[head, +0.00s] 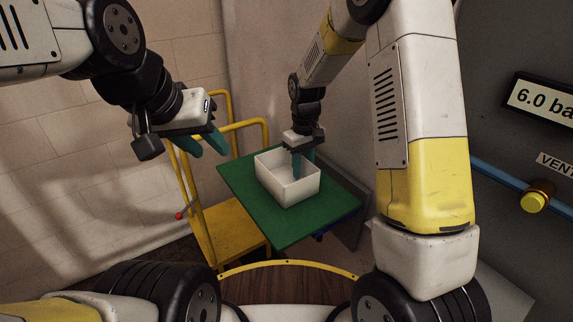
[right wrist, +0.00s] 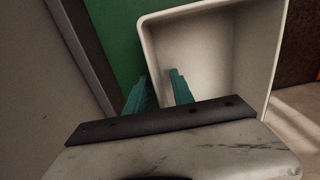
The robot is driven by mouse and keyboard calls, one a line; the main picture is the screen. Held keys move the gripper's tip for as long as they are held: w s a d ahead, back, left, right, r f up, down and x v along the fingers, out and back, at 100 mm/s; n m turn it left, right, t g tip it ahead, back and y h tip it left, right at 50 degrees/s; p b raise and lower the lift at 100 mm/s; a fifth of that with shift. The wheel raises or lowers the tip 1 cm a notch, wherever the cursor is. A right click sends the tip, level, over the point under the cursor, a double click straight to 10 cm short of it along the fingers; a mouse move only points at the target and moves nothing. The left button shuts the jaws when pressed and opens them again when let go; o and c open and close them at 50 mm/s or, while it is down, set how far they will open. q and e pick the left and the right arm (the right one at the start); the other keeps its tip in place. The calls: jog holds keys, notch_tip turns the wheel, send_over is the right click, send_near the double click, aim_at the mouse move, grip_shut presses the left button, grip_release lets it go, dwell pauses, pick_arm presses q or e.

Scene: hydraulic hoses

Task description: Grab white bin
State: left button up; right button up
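The white bin (head: 296,192) is an open, empty rectangular box on a green tabletop (head: 256,205). My right gripper (head: 303,170) points down at the bin's far right wall. In the right wrist view, the bin (right wrist: 225,50) fills the upper right. There, the fingers of my right gripper (right wrist: 160,82) are spread, one outside the bin over the green top and one inside, with the wall between them. Contact with the wall cannot be told. My left gripper (head: 210,150) is open and empty, in the air left of the bin.
A yellow cart frame (head: 184,190) with a yellow platform (head: 232,228) stands left of the table. A grey wall (head: 262,70) is close behind the table.

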grip_shut()
dwell(1.4)
